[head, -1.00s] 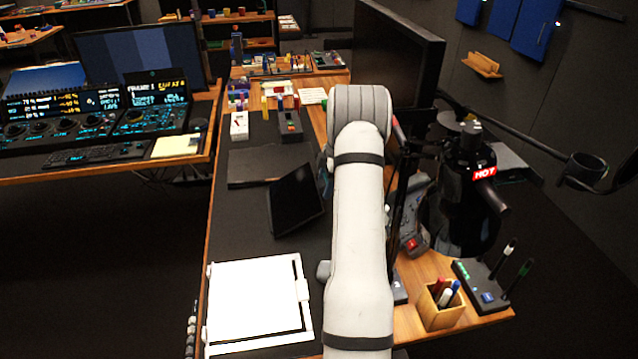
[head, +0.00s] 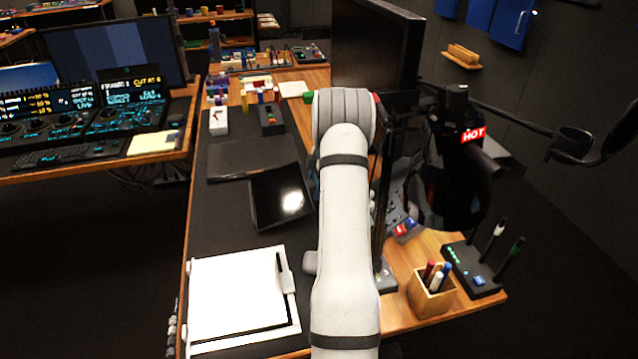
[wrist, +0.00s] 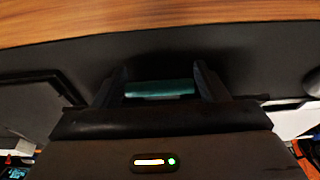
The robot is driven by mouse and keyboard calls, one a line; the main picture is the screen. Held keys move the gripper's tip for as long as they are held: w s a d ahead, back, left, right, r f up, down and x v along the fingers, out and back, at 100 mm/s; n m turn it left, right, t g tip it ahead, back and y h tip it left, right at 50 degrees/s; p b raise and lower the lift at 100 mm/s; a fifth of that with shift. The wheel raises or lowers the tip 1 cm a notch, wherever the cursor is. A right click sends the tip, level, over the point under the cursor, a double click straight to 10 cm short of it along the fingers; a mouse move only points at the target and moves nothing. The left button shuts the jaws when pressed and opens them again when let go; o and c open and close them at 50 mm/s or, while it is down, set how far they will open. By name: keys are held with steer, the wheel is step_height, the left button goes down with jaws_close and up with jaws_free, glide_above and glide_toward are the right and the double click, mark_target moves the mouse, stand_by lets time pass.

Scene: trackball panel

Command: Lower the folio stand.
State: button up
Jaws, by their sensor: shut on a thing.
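The folio stand (head: 280,197) is a dark, glossy panel on the black desk mat, just left of my arm in the head view. It leans back at a low tilt and a bright reflection shows on its face. My gripper (wrist: 160,82) shows in the wrist view, its two dark fingers on either side of a teal piece (wrist: 160,89). It is shut on this piece, which I take to be part of the folio stand.
A white-framed pad (head: 240,300) lies in front of the stand, and a flat dark panel (head: 252,157) lies behind it. At right are a pen cup (head: 432,292), a black device marked HOT (head: 450,165) and a monitor (head: 375,50). The mat's left strip is clear.

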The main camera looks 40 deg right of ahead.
steer(key=shift+s+a+f, duration=0.15)
steer(key=shift+s+f, duration=0.05)
steer(key=o, duration=1.3)
steer(key=shift+r, duration=0.15)
steer(key=shift+o, duration=0.2)
steer(key=shift+w+r, duration=0.1)
steer(key=shift+r, duration=0.05)
steer(key=shift+r, duration=0.25)
step_height(320, 180, up, 9)
steer(key=shift+r, duration=0.15)
